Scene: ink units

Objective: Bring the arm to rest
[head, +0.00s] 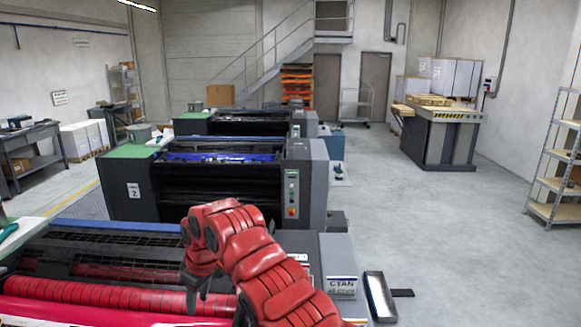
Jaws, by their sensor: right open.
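My right arm, in red padded covering, rises from the bottom of the head view and bends left over the near ink unit (55,245). My right gripper (196,297) points down at the arm's end, above the unit's red roller (100,292). Its dark fingertips are small and partly hidden by the arm; I see nothing held in it. My left gripper is not in view.
Another ink unit (300,165) with a control panel stands just beyond, and a further one (225,122) behind it. The grey floor at right is clear.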

